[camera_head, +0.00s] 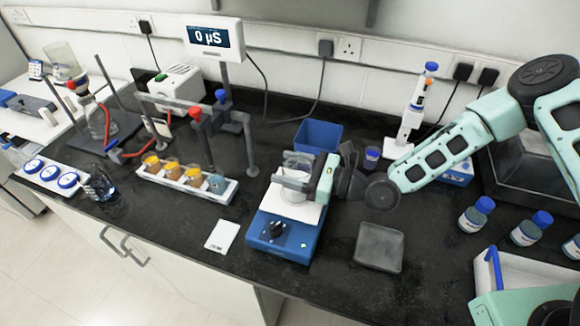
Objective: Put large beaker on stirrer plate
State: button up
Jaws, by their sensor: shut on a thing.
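The stirrer plate (259,230) is a blue box with a white top and a black knob on its front, standing near the middle of the bench. A clear glass beaker (297,160) is upright over its white top. My gripper (290,181) reaches in from the right and is shut on the beaker, with its grey fingers across the glass. The fingers hide part of the beaker's side. I cannot tell whether the beaker's base touches the white top or is slightly above it.
A blue bin (318,136) stands just behind. A rack of orange-filled jars (186,180) and a white card (222,236) are to the left. A grey square dish (379,247) lies to the right. Blue-capped bottles (476,215) stand at the far right.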

jog(key=o, duration=1.1)
jog(key=shift+o, duration=0.2)
